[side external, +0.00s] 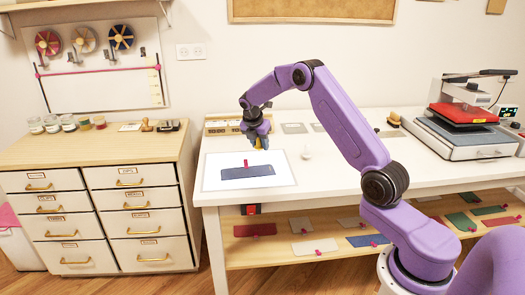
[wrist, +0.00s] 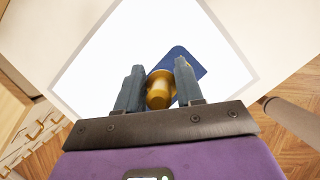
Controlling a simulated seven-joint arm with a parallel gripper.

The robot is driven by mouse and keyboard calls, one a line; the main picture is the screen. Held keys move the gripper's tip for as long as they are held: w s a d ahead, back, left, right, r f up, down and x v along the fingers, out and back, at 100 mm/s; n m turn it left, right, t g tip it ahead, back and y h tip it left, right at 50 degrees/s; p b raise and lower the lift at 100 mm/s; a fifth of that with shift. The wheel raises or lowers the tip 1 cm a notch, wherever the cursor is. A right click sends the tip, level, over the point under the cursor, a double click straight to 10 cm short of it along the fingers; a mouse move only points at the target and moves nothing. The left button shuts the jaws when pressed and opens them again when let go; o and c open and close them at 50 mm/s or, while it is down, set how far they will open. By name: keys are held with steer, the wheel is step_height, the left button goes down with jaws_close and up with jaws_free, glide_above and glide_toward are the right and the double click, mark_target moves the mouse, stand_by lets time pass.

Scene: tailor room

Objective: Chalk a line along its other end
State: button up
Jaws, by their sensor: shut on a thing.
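A blue fabric piece (side external: 255,171) lies flat on a white mat (side external: 284,180) at the left end of the table; a small pink tag (side external: 246,163) shows at its upper edge. My gripper (side external: 259,145) is above the mat, a little beyond and right of the tag in the side view. It is shut on a small yellow, brass-coloured tool (wrist: 159,90), seen between both fingers in the wrist view. One end of the blue fabric (wrist: 186,60) shows behind the tool and right finger; the rest is hidden. The tool appears above the fabric; I cannot tell whether it touches. No chalk line is discernible.
The white table (side external: 338,178) has clear room right of the mat. A small whitish item (side external: 306,154) lies beside it. A heat press (side external: 465,130) stands at the far right. Tagged swatches (side external: 255,230) lie on the lower shelf. A drawer cabinet (side external: 95,205) stands left.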

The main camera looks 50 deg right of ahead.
glide_toward(228, 170)
steer(key=s+r, duration=0.1)
steer(key=s, duration=0.1)
steer(key=shift+w+f, duration=0.2)
steer(key=shift+f, duration=0.05)
steer(key=shift+d+f, duration=0.1)
steer(key=shift+f, duration=2.65)
steer(key=shift+f, duration=0.45)
steer(key=shift+w+d, duration=0.5)
steer(key=shift+w, duration=0.05)
steer(key=shift+w+d, duration=0.45)
steer(key=shift+w, duration=0.1)
